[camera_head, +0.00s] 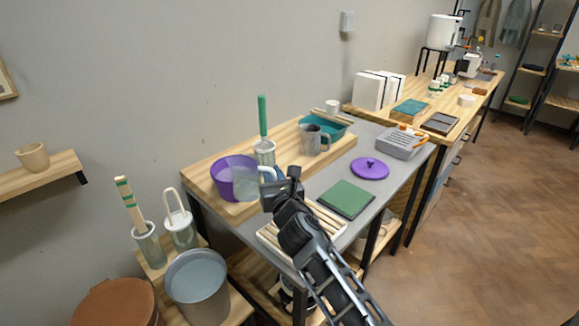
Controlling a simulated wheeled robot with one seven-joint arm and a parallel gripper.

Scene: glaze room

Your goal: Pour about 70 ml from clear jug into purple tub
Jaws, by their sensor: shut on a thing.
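The purple tub (221,178) stands on the raised wooden board near its left end. The clear jug (246,184) is in front of the tub's right side in the picture and overlaps it. My gripper (271,181) is shut on the jug at its handle side, to the right of the jug's body. My gripper and arm reach in from the lower right. The level in the jug and the inside of the tub are too small to make out. I cannot tell whether any liquid is flowing.
On the wooden board (313,153) stand a glass jar (265,153) with a green-handled tool, a grey mug (310,140) and a teal bowl (332,127). A purple lid (369,168), a green slab (346,199) and a grey basket (402,143) lie on the grey tabletop. A bucket (197,285) stands low left.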

